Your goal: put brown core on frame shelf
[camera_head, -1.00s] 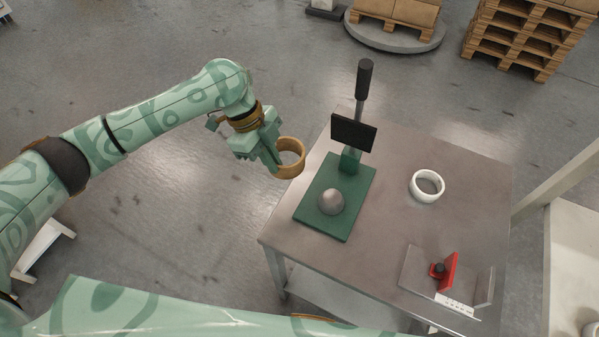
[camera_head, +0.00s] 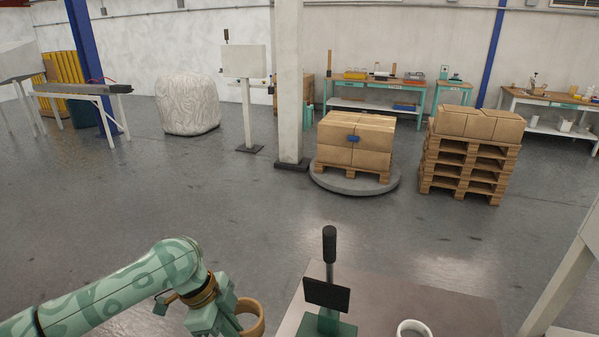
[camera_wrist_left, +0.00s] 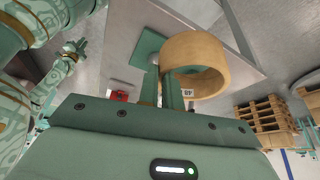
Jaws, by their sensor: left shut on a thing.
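The brown core (camera_head: 258,328), a tan open ring, is held by my left gripper (camera_head: 234,322) at the bottom of the head view, left of the table. In the left wrist view the core (camera_wrist_left: 182,46) shows large, with my left gripper's fingers (camera_wrist_left: 172,88) shut on its wall. A pale frame (camera_head: 562,285) stands at the right edge of the head view; I cannot tell whether it is the task's frame, and no shelf on it shows now. A small patterned hand, seemingly my right gripper (camera_wrist_left: 72,50), shows at the left of the wrist view, its jaws unclear.
A metal table (camera_head: 450,305) holds a green press with a black handle (camera_head: 329,245) and a white ring (camera_head: 414,328). Farther off are cartons on a round platform (camera_head: 356,185), stacked pallets (camera_head: 462,175), a pillar (camera_head: 290,90) and workbenches (camera_head: 390,92). Open floor (camera_head: 130,200) lies left.

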